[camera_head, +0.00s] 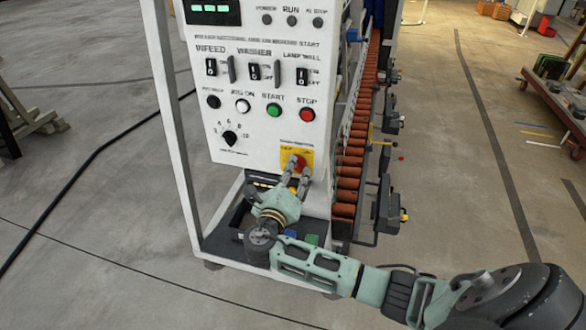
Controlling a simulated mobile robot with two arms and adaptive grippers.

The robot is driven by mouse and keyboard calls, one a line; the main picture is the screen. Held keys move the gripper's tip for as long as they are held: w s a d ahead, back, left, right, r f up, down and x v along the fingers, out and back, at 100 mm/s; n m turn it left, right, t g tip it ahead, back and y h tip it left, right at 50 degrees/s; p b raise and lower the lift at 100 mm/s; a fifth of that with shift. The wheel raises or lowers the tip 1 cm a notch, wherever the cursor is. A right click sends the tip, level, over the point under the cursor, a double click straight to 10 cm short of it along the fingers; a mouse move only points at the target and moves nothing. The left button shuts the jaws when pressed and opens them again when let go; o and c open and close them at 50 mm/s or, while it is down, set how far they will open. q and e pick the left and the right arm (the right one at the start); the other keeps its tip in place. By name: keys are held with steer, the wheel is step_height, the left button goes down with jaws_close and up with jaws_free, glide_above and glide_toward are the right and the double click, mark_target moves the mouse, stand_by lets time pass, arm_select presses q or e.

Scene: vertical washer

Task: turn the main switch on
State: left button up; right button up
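The main switch is a red rotary knob (301,162) on a yellow plate (310,157), low on the right side of the white control panel (262,140). My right gripper (298,168) reaches up to it from below, with its two fingers apart at the knob. The fingers cover part of the knob and plate. I cannot tell whether the fingers touch the knob or are closed on it. The knob's exact turn position is not clear. My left gripper is not in view.
Above the switch are black rocker switches (254,71), a green start button (273,110), a red stop button (307,114) and a black dial (229,138). An orange roller conveyor (348,183) runs behind the panel's right side. A metal frame post (172,110) stands at left.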

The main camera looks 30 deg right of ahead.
steer(key=shift+w+d, duration=0.35)
steer(key=shift+d, duration=0.05)
steer(key=shift+c, duration=0.3)
jaws_close()
